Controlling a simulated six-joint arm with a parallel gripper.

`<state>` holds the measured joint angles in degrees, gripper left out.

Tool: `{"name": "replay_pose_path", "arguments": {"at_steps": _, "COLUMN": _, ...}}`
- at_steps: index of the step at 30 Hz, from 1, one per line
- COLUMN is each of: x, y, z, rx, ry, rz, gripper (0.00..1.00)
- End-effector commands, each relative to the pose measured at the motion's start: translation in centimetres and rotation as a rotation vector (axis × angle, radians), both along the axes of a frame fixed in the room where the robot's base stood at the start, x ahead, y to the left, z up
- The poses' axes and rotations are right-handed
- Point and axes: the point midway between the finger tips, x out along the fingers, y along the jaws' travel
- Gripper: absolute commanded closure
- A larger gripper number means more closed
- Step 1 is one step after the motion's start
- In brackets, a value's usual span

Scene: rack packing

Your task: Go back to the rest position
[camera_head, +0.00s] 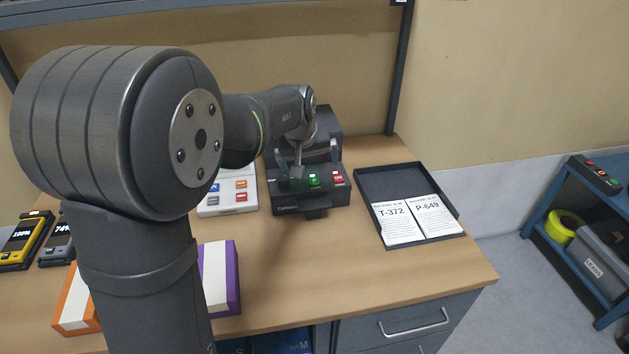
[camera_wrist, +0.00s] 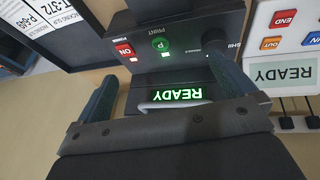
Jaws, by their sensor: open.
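My gripper (camera_head: 298,172) is at the dark printer (camera_head: 312,197), at the back middle of the bench. In the wrist view my gripper (camera_wrist: 162,72) is open, its two fingers apart with nothing between them. The printer (camera_wrist: 165,65) lies just beyond the fingers, with a red button, a green print button and a lit green READY display. I cannot tell whether a finger touches it. My arm hides part of the bench at the left in the head view.
A black tray (camera_head: 373,182) at the right holds two printed slips, T-372 and P-649. A white keypad unit (camera_head: 212,209) stands left of the printer. A purple-edged box (camera_head: 233,275), an orange-edged box (camera_head: 72,307) and handheld devices (camera_head: 25,240) lie nearer. Bench wood before the tray is clear.

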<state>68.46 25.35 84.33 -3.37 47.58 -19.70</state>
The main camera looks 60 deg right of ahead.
Motion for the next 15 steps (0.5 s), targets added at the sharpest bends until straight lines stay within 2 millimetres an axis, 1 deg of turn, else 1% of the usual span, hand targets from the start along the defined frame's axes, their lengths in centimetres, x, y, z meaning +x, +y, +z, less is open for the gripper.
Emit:
{"name": "replay_pose_path", "arguments": {"at_steps": 4, "x": 0.0, "y": 0.0, "z": 0.1, "rx": -0.001, "ry": -0.001, "rz": 0.0, "gripper": 0.0}}
{"name": "replay_pose_path", "arguments": {"at_steps": 7, "x": -0.1, "y": 0.2, "z": 0.8, "rx": -0.003, "ry": -0.001, "rz": 0.0, "gripper": 0.0}}
{"name": "replay_pose_path", "arguments": {"at_steps": 11, "x": -0.2, "y": 1.0, "z": 2.7, "rx": -0.004, "ry": -0.001, "rz": 0.0, "gripper": 0.0}}
{"name": "replay_pose_path", "arguments": {"at_steps": 15, "x": -0.5, "y": 2.1, "z": 5.4, "rx": -0.004, "ry": -0.001, "rz": 0.0, "gripper": 0.0}}
